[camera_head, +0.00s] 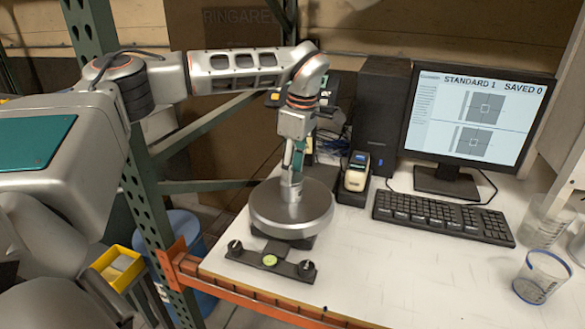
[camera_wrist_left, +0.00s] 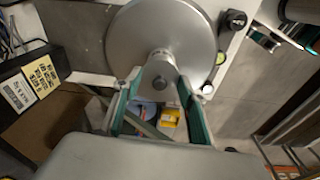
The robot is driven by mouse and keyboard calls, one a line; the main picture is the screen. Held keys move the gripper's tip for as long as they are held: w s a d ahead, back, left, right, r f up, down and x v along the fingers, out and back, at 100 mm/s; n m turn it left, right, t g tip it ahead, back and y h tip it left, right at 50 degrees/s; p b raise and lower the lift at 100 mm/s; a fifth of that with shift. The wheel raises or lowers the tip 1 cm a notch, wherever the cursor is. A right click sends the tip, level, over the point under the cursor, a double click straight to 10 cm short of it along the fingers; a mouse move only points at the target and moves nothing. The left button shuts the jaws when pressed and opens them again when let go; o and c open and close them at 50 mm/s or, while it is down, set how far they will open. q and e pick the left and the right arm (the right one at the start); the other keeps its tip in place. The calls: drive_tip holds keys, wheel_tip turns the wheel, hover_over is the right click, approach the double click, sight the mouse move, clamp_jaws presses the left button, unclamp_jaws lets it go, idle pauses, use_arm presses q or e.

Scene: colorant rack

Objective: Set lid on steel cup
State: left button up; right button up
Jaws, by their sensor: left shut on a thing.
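My left gripper (camera_head: 291,172) points down over the round steel plate (camera_head: 285,212) of a scale at the left end of the table. In the left wrist view its green-sided fingers (camera_wrist_left: 158,92) are shut on a small grey steel piece (camera_wrist_left: 158,72) with a small round mark. In the head view, a narrow steel body (camera_head: 290,193) shows below the fingertips, just above or on the plate. I cannot tell where lid and steel cup part, or whether they touch. My right gripper is out of view.
The scale's black front bar (camera_head: 270,262) has a level bubble. A label printer (camera_head: 356,172), a keyboard (camera_head: 440,217) and a monitor (camera_head: 475,115) stand to the right. Clear cups (camera_head: 541,277) stand at far right. The table's middle front is clear. An upright rack post (camera_head: 140,200) stands left.

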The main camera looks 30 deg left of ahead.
use_arm(q)
drive_tip(key=shift+f, duration=0.3)
drive_tip(key=o, duration=1.2)
drive_tip(key=r, duration=0.4)
drive_tip(key=d+r, duration=0.1)
drive_tip(key=r, duration=0.7)
drive_tip(key=shift+d, duration=0.2)
drive_tip(key=shift+f, duration=0.1)
